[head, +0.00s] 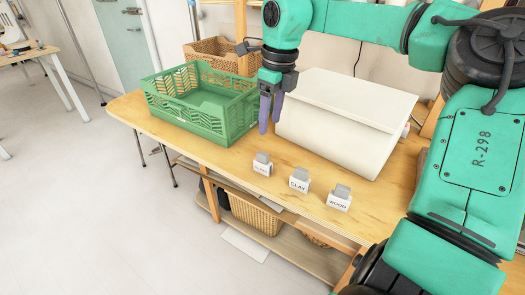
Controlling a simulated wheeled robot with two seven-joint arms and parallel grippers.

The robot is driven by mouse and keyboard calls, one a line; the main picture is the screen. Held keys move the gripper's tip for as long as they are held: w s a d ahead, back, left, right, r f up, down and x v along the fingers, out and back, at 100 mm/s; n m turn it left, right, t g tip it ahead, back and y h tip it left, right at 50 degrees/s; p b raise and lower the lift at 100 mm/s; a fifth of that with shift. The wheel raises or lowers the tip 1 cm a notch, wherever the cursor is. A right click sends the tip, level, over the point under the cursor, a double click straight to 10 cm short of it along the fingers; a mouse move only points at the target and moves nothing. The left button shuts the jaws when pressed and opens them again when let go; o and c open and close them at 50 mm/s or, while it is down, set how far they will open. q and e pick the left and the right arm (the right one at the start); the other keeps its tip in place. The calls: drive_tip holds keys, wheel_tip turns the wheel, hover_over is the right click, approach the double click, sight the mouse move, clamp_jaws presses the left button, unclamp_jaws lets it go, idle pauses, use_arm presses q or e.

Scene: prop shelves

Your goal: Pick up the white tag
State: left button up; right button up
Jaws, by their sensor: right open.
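Three small white tags with grey upper parts stand in a row near the table's front edge. The left tag (262,168) has lettering too small to read. The middle tag (299,186) reads CLAY, and the right tag (338,203) seems to read WOOD. My right gripper (270,126) points down with its purple-grey fingers apart and nothing between them. It is above and behind the left tag, between the green crate and the white box. My left gripper is not in view.
An empty green crate (226,134) stands on the wooden table (222,156) at the left. A large white box (345,130) with a sloping lid is behind the tags. A wicker basket (212,46) is behind the crate. Another basket (255,214) sits on the shelf below.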

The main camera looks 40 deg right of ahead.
sight(264, 154)
drive_tip(key=f, duration=0.2)
drive_tip(key=a+f, duration=0.1)
drive_tip(key=f, duration=0.3)
drive_tip(key=shift+s+a+f, duration=0.1)
drive_tip(key=shift+s+a, duration=0.05)
drive_tip(key=shift+s, duration=0.1)
drive_tip(key=f, duration=0.4)
drive_tip(key=w+f, duration=0.1)
drive_tip(key=f, duration=0.1)
drive_tip(key=shift+a+f+b, duration=0.2)
drive_tip(key=shift+f+b, duration=0.05)
drive_tip(key=shift+b, duration=0.05)
drive_tip(key=shift+w+f, duration=0.1)
drive_tip(key=shift+f, duration=0.1)
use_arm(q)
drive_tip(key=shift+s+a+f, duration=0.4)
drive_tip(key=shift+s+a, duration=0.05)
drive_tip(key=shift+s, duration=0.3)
use_arm(e)
clamp_jaws()
